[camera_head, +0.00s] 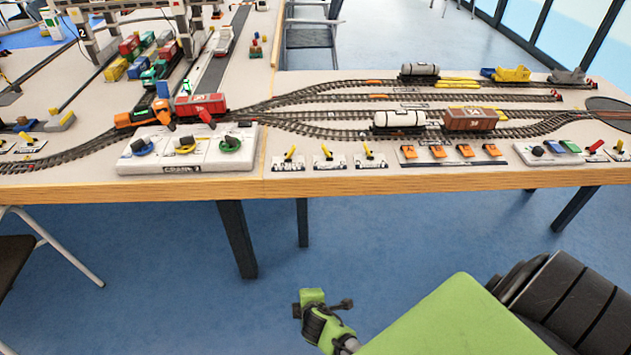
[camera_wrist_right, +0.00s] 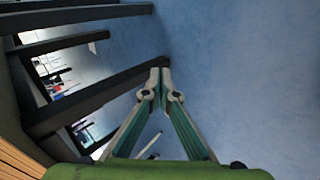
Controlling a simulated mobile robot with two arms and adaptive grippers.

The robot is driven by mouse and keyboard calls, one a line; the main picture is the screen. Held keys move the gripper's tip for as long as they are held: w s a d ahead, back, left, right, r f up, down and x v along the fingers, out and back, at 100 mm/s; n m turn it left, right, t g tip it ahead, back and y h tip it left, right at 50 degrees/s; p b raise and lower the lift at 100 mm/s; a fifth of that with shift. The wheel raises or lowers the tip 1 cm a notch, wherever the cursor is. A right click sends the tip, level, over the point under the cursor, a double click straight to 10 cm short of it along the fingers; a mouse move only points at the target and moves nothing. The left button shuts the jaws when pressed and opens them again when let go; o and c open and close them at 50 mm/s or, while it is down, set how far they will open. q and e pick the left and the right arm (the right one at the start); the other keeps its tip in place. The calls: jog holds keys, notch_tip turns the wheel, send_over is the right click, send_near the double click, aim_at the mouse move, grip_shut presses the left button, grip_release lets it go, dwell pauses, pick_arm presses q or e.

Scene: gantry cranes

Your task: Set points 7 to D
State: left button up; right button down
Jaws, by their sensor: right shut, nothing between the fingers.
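Three small yellow points levers stand on white label plates at the table's front edge in the head view: a left one (camera_head: 290,154), a middle one (camera_head: 326,153) and a right one (camera_head: 369,151). The plate lettering is too small to read, so I cannot tell which is points 7 or how D is marked. More yellow levers (camera_head: 27,139) stand at the far left. My right gripper (camera_wrist_right: 160,70) is shut and empty in the right wrist view, over the blue floor. My green right arm shows low in the head view, in front of and below the table. My left gripper is out of view.
Wagons, including a brown one (camera_head: 470,119), stand on the tracks behind. The table's wooden front edge (camera_head: 400,185) lies between my arm and the levers.

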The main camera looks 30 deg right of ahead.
jog(key=w+d+r+n+t+h+b, duration=0.2)
jog(key=w+d+r+t+h+b, duration=0.15)
jog(key=w+r+b, duration=0.45)
jog(key=w+d+r+h+b, duration=0.1)
jog(key=w+r, duration=0.1)
jog(key=r, duration=0.3)
jog(key=w+d+r+t+h+b, duration=0.1)
jog(key=w+d+r, duration=0.1)
jog(key=r, duration=0.4)
jog(key=w+d+r+t+h+b, duration=0.1)
jog(key=w+r+h+b, duration=0.1)
jog(key=r, duration=0.3)
jog(key=shift+d+r+n+t, duration=0.2)
jog(key=shift+r+n+t, duration=0.1)
jog(key=shift+n, duration=0.1)
jog(key=h+b, duration=0.2)
jog(key=h, duration=0.1)
send_near(316, 164)
notch_tip(316, 164, up, 3)
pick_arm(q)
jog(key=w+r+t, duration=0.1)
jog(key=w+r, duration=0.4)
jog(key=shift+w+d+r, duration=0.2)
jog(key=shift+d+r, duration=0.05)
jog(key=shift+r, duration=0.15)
pick_arm(e)
jog(key=shift+s+m, duration=0.1)
jog(key=shift+m, duration=0.2)
